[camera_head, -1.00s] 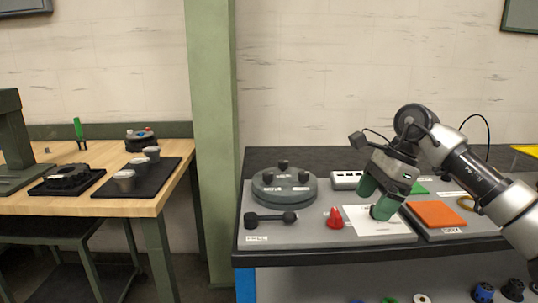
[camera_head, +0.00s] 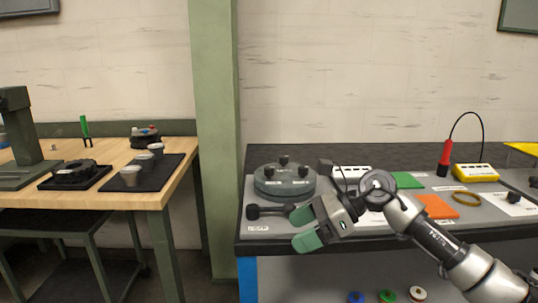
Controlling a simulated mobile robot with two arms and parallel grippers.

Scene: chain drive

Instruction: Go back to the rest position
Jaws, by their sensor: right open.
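My right gripper (camera_head: 303,228) is open, with green fingertips and nothing between them. It points left, over the front edge of the grey board on the dark workbench (camera_head: 350,241). Its arm comes in from the lower right and hides part of the board. A dark dumbbell-shaped part (camera_head: 268,211) lies just left of the fingertips, and its right end is close to or behind them. A round grey fixture (camera_head: 284,181) with dark knobs stands behind it. My left gripper is not in view.
On the right of the bench are a green pad (camera_head: 407,180), an orange pad (camera_head: 437,207), a brown ring (camera_head: 467,199) and a yellow meter (camera_head: 475,172) with a red probe (camera_head: 445,158). A green pillar (camera_head: 214,130) separates the bench from a wooden table (camera_head: 130,200).

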